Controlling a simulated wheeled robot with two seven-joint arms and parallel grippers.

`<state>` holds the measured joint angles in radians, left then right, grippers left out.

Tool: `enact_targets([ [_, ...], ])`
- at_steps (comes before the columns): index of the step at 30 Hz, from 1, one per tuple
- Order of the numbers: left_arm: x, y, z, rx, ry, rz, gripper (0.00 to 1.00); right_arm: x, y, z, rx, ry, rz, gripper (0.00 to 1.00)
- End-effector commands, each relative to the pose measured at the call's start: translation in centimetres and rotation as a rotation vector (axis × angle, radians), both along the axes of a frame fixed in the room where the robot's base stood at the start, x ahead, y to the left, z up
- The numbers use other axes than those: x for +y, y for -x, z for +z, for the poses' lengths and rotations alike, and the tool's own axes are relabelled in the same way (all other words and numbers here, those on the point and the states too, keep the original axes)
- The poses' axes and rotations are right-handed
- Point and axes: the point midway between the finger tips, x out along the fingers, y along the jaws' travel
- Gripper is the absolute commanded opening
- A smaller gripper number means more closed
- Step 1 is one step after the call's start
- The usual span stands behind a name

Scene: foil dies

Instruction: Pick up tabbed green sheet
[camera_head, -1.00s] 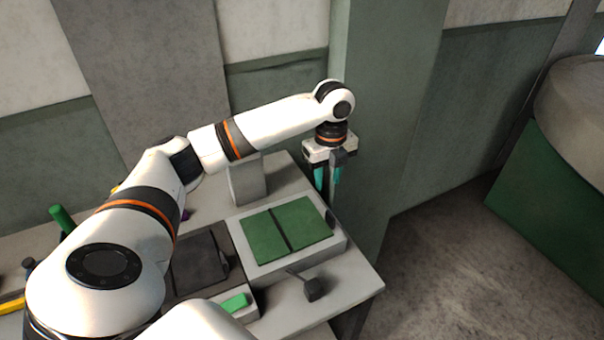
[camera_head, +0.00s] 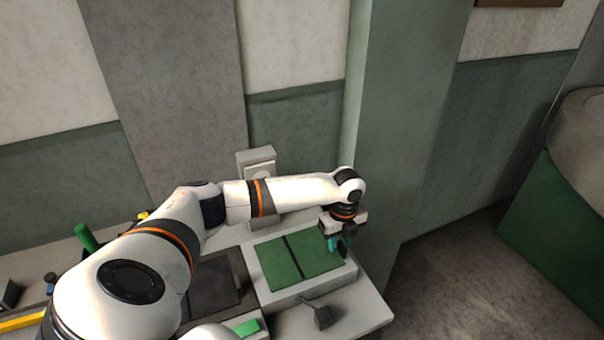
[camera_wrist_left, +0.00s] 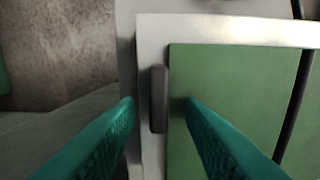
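The green sheet (camera_head: 300,262) lies flat on a pale raised block (camera_head: 262,298), with a dark strip across it. It also shows in the left wrist view (camera_wrist_left: 225,100). A dark tab (camera_wrist_left: 159,98) stands at the sheet's edge, on the block's rim. My left gripper (camera_head: 337,246) points down at the sheet's right edge in the head view. In the wrist view its teal fingers are apart, one on each side of the tab, with nothing visibly held. Whether the fingers touch the sheet cannot be told. My right gripper is not in view.
A dark plate (camera_head: 213,284) lies left of the block. A dark-handled tool (camera_head: 321,315) lies in front of it, near a small green block (camera_head: 247,327). A grey pillar (camera_head: 400,130) rises close behind my left gripper. The floor is open to the right.

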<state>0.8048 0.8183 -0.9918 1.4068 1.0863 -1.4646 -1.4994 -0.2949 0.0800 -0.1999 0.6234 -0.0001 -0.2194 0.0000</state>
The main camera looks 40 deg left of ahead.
Motion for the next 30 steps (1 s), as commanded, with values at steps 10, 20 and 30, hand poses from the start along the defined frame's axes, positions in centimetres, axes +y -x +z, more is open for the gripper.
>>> enact_targets([
  [10, 0.0, 0.0, 0.0, 0.0, 0.0, 0.0, 0.03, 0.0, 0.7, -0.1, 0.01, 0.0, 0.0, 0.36],
  [20, 0.0, 0.0, 0.1, 0.0, -0.001, 0.0, 0.0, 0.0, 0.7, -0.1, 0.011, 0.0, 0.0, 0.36],
  [30, 0.0, -0.2, 4.9, -0.007, 0.001, 0.0, 0.0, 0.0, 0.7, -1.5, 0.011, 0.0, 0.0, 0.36],
])
